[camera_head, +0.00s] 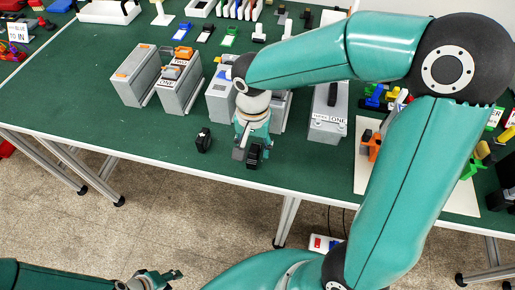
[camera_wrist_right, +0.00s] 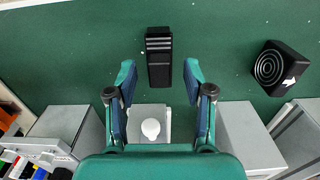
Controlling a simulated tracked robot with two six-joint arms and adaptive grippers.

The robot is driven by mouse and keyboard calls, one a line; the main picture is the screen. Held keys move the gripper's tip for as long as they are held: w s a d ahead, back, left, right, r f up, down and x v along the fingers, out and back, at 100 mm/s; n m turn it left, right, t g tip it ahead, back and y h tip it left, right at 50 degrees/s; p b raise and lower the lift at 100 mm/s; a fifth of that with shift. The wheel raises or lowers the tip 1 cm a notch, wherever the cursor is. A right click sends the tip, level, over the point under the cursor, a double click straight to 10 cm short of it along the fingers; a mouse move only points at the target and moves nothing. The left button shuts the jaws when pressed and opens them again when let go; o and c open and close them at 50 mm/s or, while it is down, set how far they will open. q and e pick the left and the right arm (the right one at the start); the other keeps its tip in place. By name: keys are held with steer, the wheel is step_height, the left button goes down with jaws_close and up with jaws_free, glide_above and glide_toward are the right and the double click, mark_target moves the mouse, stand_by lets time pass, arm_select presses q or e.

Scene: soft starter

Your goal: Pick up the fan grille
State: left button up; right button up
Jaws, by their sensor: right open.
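A black block with concentric rings and a white arrow, which looks like the fan grille (camera_wrist_right: 270,66), lies on the green table at the right of the right wrist view. In the head view it is the small black block (camera_head: 203,140) near the table's front edge. A second black block with slats (camera_wrist_right: 158,57) lies ahead of my right fingertips; it also shows in the head view (camera_head: 254,155). My right gripper (camera_wrist_right: 159,74) is open and empty above the table, beside the slatted block. My left gripper (camera_head: 152,281) is low, in front of the table; its jaw opening is unclear.
Several grey modules (camera_head: 135,76) stand in a row behind the black blocks. A grey piece with a white knob (camera_wrist_right: 150,129) shows between my right fingers. A pale board (camera_head: 372,150) with coloured parts lies to the right. The green table (camera_head: 130,135) is clear at front left.

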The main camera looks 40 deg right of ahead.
steer(key=shift+f, duration=0.85)
steer(key=c, duration=0.9)
steer(key=shift+r, duration=0.15)
